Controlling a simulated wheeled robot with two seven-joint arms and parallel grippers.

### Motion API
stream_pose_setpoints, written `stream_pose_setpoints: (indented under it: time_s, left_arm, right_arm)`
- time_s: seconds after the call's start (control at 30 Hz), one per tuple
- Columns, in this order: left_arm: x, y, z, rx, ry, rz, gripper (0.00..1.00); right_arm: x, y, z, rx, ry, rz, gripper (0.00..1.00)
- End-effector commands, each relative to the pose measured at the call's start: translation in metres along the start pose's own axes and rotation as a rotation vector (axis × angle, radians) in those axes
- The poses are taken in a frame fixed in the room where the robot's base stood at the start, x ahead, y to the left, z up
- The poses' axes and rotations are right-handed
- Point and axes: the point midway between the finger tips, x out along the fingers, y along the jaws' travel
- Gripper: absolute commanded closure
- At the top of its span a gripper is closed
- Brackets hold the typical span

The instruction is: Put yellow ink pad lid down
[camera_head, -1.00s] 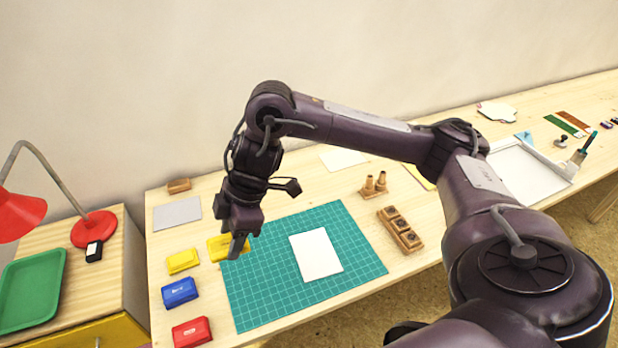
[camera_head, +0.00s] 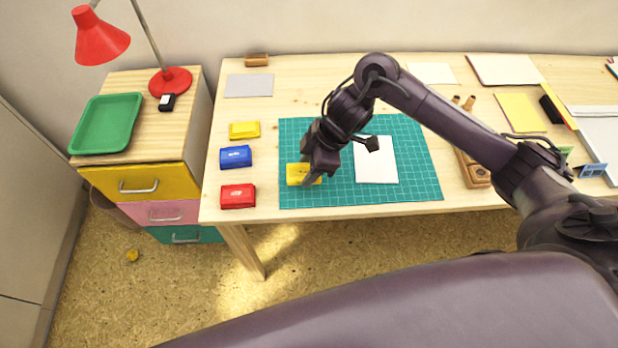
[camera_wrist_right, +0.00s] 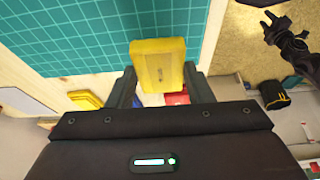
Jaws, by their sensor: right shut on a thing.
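My right gripper (camera_head: 316,180) is shut on the yellow ink pad lid (camera_head: 297,174), over the left part of the green cutting mat (camera_head: 415,180). The right wrist view shows the lid (camera_wrist_right: 158,65) between the two fingers. I cannot tell whether it touches the mat. The yellow ink pad (camera_head: 244,130) sits on the table left of the mat, behind the blue one. A dark arm part at the upper right of the right wrist view seems to be my left gripper (camera_wrist_right: 285,38); its jaws are unclear.
Blue (camera_head: 235,157) and red (camera_head: 238,196) ink pads sit left of the mat. A white paper (camera_head: 375,165) lies on the mat. A green tray (camera_head: 76,146) and a red lamp (camera_head: 170,82) stand on the side cabinet. Wooden stamps are at the right.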

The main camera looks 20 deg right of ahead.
Motion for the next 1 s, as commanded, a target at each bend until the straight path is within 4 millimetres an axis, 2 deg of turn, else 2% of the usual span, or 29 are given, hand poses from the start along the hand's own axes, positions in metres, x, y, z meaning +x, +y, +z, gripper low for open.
stream_pose_setpoints:
  time_s: [0.3,0.47,0.73,0.77,0.9,1.0]
  left_arm:
    - [0.004,0.0,-0.009,0.001,0.013,0.0,0.64]
    - [0.004,-0.002,-0.015,0.0,0.022,-0.003,0.64]
    - [0.005,-0.006,-0.014,-0.002,0.021,-0.008,0.64]
    - [0.005,-0.006,-0.013,-0.002,0.021,-0.008,0.64]
    - [0.005,-0.006,-0.012,-0.002,0.018,-0.008,0.64]
    - [0.005,-0.006,-0.011,-0.002,0.017,-0.008,0.64]
  right_arm:
    - [0.038,-0.001,0.016,0.002,-0.001,-0.002,0.85]
    - [0.04,0.0,0.017,0.001,0.0,0.0,0.85]
    - [0.044,-0.001,0.018,0.001,-0.001,-0.001,0.85]
    - [0.043,-0.001,0.018,0.0,-0.001,-0.001,0.51]
    - [0.043,-0.001,0.018,0.0,-0.001,-0.001,0.33]
    - [0.043,-0.001,0.018,0.0,0.0,-0.001,0.32]
